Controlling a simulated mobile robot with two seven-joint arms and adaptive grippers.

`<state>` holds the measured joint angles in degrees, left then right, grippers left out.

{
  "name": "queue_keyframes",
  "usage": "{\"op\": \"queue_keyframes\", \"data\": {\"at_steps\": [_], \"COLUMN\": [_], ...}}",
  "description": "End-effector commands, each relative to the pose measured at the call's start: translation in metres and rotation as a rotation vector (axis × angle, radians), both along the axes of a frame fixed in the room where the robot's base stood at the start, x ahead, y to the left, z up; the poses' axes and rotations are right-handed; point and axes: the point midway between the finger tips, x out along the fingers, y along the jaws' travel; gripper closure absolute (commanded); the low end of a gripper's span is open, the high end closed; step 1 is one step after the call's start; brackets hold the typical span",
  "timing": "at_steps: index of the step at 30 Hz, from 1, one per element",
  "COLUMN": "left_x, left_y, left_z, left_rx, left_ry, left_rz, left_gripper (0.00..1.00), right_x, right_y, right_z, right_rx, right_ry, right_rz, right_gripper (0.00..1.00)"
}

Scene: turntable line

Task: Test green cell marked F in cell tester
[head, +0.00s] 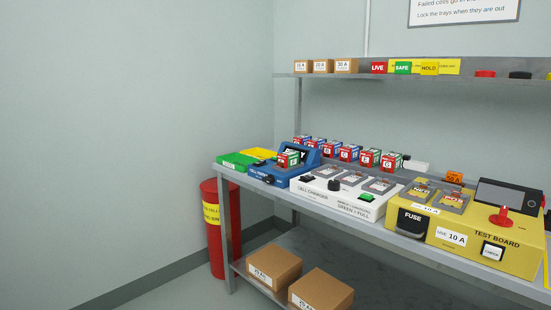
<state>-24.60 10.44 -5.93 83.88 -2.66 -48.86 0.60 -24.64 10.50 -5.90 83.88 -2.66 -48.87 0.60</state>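The blue cell tester (262,175) stands on the bench left of the charger, with a dark display behind its slot. I cannot tell which cell is F. Neither gripper is in view.
A white cell charger (345,205) with grey slots stands right of the tester, then a yellow test board (465,236) with a red knob. A green tray (236,160) and a yellow tray (259,154) lie at the left end. A red cylinder (222,255) stands beside the bench.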

Motion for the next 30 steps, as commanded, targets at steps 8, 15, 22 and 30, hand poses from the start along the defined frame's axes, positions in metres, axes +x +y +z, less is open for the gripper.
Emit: {"op": "queue_keyframes", "data": {"at_steps": [8, 15, 22, 30], "left_x": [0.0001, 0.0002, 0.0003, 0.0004], "left_y": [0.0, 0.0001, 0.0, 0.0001], "left_z": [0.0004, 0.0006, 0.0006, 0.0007], "left_rx": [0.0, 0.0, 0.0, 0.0], "left_ry": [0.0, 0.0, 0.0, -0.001], "left_rz": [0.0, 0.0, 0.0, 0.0], "left_gripper": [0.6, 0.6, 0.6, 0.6], "right_x": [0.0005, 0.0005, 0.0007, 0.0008], "right_y": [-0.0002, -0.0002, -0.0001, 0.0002], "right_z": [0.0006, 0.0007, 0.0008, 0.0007], "right_rx": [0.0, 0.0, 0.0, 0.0], "right_ry": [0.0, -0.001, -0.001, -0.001], "right_rz": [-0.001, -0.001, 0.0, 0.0], "right_gripper": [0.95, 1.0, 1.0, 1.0]}}
